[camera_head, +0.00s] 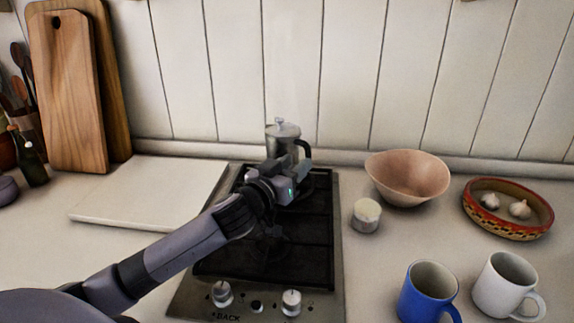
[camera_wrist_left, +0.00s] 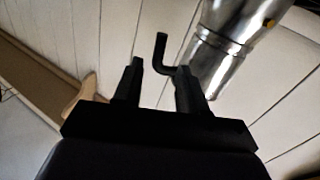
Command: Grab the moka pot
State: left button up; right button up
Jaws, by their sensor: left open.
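The moka pot (camera_head: 284,135) is a silver pot with a black handle and a lid knob. It stands at the back of the stove (camera_head: 187,293), near the wall. My left gripper (camera_head: 301,165) is in front of it and hides its lower part. In the left wrist view the pot (camera_wrist_left: 225,45) is at the upper right, and its black handle (camera_wrist_left: 160,50) shows beyond the open fingers of the left gripper (camera_wrist_left: 157,80). The handle's lower part appears close to the right finger; I cannot tell if they touch. My right gripper is not in view.
A pink bowl (camera_head: 407,178), a small white jar (camera_head: 366,215), a blue mug (camera_head: 425,297), a white mug (camera_head: 505,285) and a dish with garlic (camera_head: 508,229) stand right of the stove. A pale board (camera_head: 150,190) lies left. Wooden cutting boards (camera_head: 68,95) lean on the wall.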

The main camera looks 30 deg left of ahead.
aim_at(308, 154)
pick_arm(q)
jog(key=shift+w+d+f+b, duration=0.15)
jog(key=shift+w+b, duration=0.2)
jog(key=shift+w, duration=1.2)
jog(key=shift+w+f+b, duration=0.15)
jog(key=shift+w+b, duration=0.2)
jog(key=shift+w, duration=1.2)
grip_shut()
jog(key=shift+r, duration=0.1)
